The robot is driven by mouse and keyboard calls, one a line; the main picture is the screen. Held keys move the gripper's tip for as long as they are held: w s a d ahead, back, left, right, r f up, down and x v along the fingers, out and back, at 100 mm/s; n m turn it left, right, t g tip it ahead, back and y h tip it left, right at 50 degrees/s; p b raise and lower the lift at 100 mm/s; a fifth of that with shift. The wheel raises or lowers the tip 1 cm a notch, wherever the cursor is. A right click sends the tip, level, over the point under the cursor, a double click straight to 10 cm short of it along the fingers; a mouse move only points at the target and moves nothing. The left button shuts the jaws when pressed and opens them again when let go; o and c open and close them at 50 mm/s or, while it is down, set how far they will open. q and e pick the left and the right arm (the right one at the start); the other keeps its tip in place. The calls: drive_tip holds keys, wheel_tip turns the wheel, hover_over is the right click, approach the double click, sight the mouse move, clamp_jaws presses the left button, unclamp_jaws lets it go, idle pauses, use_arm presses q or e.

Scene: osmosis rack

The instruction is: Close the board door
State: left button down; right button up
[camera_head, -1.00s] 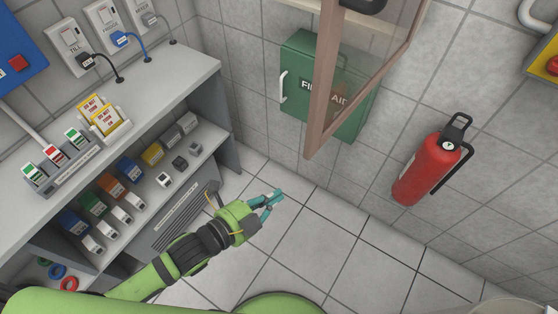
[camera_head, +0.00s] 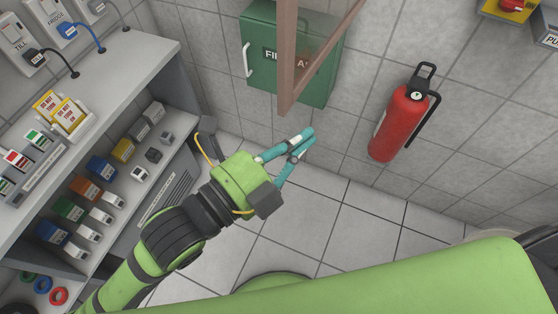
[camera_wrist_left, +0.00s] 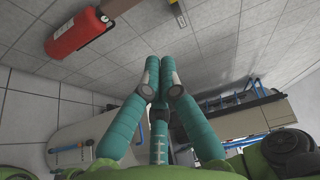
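The board door (camera_head: 288,60) is a brown-framed glass panel at the top middle of the head view. It stands out from the wall, in front of the green first-aid box in the picture; its upper part and hinge side are out of frame. My left gripper (camera_head: 308,137), with teal fingers, is just below and right of the door's lower corner in the picture, with a visible gap. Its fingertips are together and hold nothing. It also shows in the left wrist view (camera_wrist_left: 160,64). I cannot tell their depth difference. My right gripper is not in view.
The green first-aid box (camera_head: 258,60) hangs on the tiled wall behind the door. A red fire extinguisher (camera_head: 400,122) hangs to the right. A grey shelf unit (camera_head: 145,62) stands at left. The floor (camera_head: 330,205) between is clear.

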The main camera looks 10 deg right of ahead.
use_arm(q)
drive_tip(key=shift+w+a+p, duration=0.25)
drive_tip(key=shift+w+p, duration=0.15)
drive_tip(key=shift+w, duration=0.6)
drive_tip(key=shift+w+a+p, duration=0.2)
drive_tip(key=shift+w+p, duration=0.15)
drive_tip(key=shift+w, duration=0.6)
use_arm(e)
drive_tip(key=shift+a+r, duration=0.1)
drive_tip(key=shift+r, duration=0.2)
